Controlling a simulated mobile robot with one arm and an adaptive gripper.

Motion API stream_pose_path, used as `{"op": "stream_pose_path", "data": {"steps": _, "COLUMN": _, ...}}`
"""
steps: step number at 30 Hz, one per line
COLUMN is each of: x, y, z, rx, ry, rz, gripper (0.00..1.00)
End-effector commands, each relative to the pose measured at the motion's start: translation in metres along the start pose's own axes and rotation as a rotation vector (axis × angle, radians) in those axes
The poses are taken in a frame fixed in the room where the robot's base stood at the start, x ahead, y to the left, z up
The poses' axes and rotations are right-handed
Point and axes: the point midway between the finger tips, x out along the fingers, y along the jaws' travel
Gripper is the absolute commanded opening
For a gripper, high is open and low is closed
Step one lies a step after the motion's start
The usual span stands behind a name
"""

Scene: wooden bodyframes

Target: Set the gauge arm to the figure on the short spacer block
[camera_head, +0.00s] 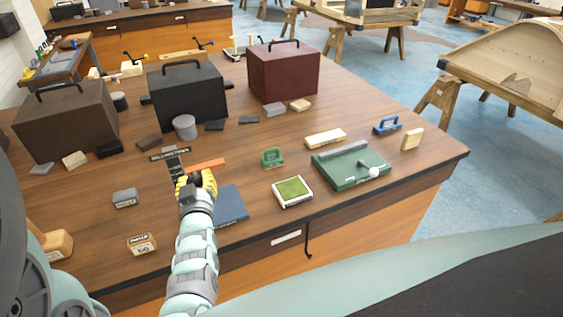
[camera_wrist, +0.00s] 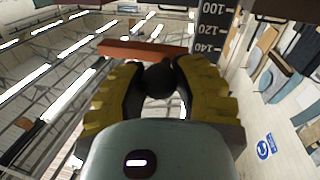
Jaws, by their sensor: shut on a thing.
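The gauge has a dark upright scale (camera_head: 174,166) and an orange arm (camera_head: 209,164) reaching right. My gripper (camera_head: 196,181) is at this arm, its yellow fingers low over the bench. In the wrist view my gripper (camera_wrist: 160,82) has its fingers closed around a black ball knob (camera_wrist: 160,80) in front of the orange arm (camera_wrist: 142,49). The scale (camera_wrist: 214,30) there shows 100, 120 and 140; the arm is near the lower numbers shown. A small wooden block (camera_head: 142,244) with a printed label stands near the front left; its figure is too small to read surely.
A blue plate (camera_head: 230,204) lies right of my gripper. A grey labelled block (camera_head: 125,198) is to its left. A grey cylinder (camera_head: 185,127) and a black toolbox (camera_head: 187,92) stand behind. A green-topped pad (camera_head: 292,191) and a green board (camera_head: 348,168) are to the right.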

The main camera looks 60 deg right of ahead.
Motion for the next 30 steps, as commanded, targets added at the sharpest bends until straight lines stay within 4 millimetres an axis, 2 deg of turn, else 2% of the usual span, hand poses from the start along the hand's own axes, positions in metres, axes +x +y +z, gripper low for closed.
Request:
{"op": "stream_pose_path", "data": {"steps": 3, "x": 0.0, "y": 0.0, "z": 0.0, "rx": 0.0, "ry": 0.0, "rz": 0.0, "gripper": 0.0}}
{"op": "stream_pose_path", "data": {"steps": 11, "x": 0.0, "y": -0.001, "z": 0.003, "rx": 0.0, "ry": 0.0, "rz": 0.0, "gripper": 0.0}}
{"op": "stream_pose_path", "data": {"steps": 21, "x": 0.0, "y": -0.008, "z": 0.041, "rx": 0.0, "ry": -0.002, "rz": -0.001, "gripper": 0.0}}
{"op": "stream_pose_path", "data": {"steps": 30, "x": 0.0, "y": -0.008, "z": 0.04, "rx": 0.0, "ry": 0.0, "rz": -0.001, "gripper": 0.0}}
